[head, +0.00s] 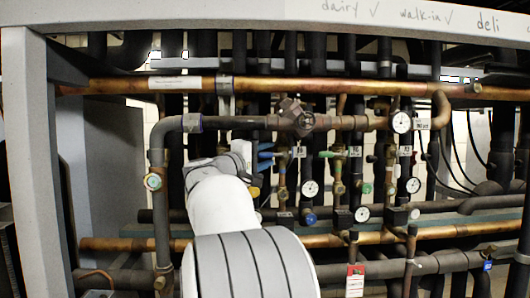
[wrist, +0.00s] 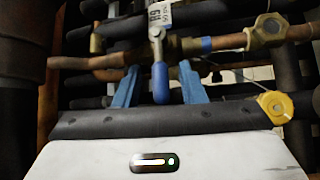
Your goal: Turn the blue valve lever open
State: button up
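The blue valve lever (wrist: 160,82) hangs from a metal stem on a copper pipe (wrist: 115,62) in the wrist view, its handle pointing toward my camera. My gripper (wrist: 159,67) is open, with one blue finger on each side of the lever. A gap shows on both sides, so the fingers look apart from it. In the head view my gripper (head: 265,155) is at the pipes left of centre. My white arm hides part of that area, and the blue lever is hard to tell from the blue fingers there.
A green-handled valve (head: 330,154) stands just right of my gripper. Gauges (head: 310,188) and dark insulated pipes crowd around. A thick copper pipe (head: 290,85) crosses above. A grey frame post (head: 45,160) stands at left. A yellow cap (wrist: 276,107) sits right of the fingers.

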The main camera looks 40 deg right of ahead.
jog(key=shift+c, duration=0.5)
grip_shut()
